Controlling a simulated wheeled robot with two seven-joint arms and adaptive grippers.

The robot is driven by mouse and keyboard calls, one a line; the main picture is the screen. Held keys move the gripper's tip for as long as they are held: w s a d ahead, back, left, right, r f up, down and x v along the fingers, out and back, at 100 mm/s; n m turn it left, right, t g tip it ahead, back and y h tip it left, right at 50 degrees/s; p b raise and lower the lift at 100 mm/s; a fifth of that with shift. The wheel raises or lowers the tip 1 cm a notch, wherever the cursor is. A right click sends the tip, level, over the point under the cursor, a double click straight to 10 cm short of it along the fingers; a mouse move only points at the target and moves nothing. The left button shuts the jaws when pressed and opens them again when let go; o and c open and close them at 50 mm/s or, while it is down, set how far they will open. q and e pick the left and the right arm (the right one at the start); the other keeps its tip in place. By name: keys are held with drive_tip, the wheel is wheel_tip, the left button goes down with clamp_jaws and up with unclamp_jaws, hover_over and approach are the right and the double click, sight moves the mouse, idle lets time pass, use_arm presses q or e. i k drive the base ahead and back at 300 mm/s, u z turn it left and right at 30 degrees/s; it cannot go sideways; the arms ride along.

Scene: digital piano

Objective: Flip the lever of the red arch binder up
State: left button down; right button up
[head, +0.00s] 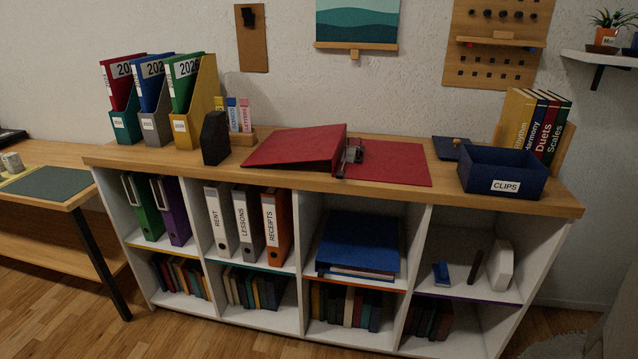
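The red arch binder (390,168) lies open on top of the wooden shelf unit, near the middle. Its left cover (296,148) is raised at a slant, and its right cover lies flat. The metal arch mechanism with its lever (352,153) sits beside the spine fold, at the middle of the binder. It is small and partly dark, so I cannot tell the lever's exact position. Neither of my grippers shows in the head view.
A dark blue CLIPS box (502,173) stands right of the binder, with books (535,122) behind it. A black holder (215,138) and magazine files (195,105) stand to the left. The shelf top's front edge (330,186) is clear.

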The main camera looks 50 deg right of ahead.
sight(340, 174)
drive_tip(key=z, duration=0.3)
drive_tip(key=i, duration=0.65)
drive_tip(key=z, duration=1.1)
drive_tip(key=i, duration=0.55)
drive_tip(key=z, duration=0.55)
